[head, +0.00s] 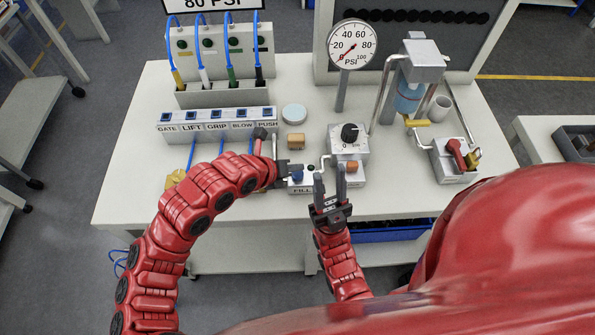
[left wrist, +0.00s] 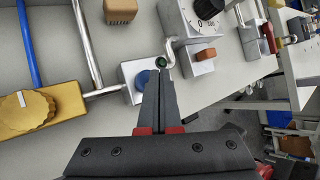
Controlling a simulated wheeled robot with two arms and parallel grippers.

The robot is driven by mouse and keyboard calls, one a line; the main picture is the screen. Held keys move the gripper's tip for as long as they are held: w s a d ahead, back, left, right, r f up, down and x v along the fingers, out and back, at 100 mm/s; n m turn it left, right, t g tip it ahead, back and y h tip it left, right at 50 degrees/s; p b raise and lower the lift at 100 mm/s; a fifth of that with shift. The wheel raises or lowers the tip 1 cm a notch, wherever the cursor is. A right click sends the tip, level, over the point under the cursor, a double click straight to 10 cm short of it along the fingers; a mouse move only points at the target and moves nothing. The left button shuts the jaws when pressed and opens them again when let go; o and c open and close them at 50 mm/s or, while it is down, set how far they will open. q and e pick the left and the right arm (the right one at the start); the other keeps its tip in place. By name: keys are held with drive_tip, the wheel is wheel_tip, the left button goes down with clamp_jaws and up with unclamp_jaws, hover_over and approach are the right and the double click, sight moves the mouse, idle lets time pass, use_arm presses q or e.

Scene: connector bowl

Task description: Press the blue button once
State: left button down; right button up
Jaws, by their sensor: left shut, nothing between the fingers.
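The blue button (left wrist: 143,77) is on a small light-grey box (left wrist: 130,70) in the left wrist view, partly covered by my left fingers. In the head view this box (head: 303,190) reads "FILL" and the blue button (head: 297,177) shows beside my gripper. My left gripper (left wrist: 160,80) is shut and empty, its tips over the box just right of the button. Whether they touch it I cannot tell. In the head view my left gripper (head: 292,169) comes in from the left. My right gripper (head: 331,172) has its fingers apart, empty, just right of the box.
A small dark green round part (left wrist: 160,62) sits on the box near my left tips. A dial box (head: 348,143) with an orange button (head: 352,167) stands to the right. A wooden block (head: 296,141) and labelled switch strip (head: 216,119) lie behind. A gauge (head: 351,44) stands farther back.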

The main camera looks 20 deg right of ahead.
sight(295, 176)
idle(0.9)
use_arm(q)
drive_tip(key=shift+f+b, duration=0.4)
drive_tip(key=shift+b, duration=0.65)
drive_tip(key=shift+f+b, duration=0.55)
drive_tip(key=shift+b, duration=0.3)
idle(0.4)
drive_tip(key=shift+r, duration=0.95)
drive_tip(key=shift+r, duration=2.55)
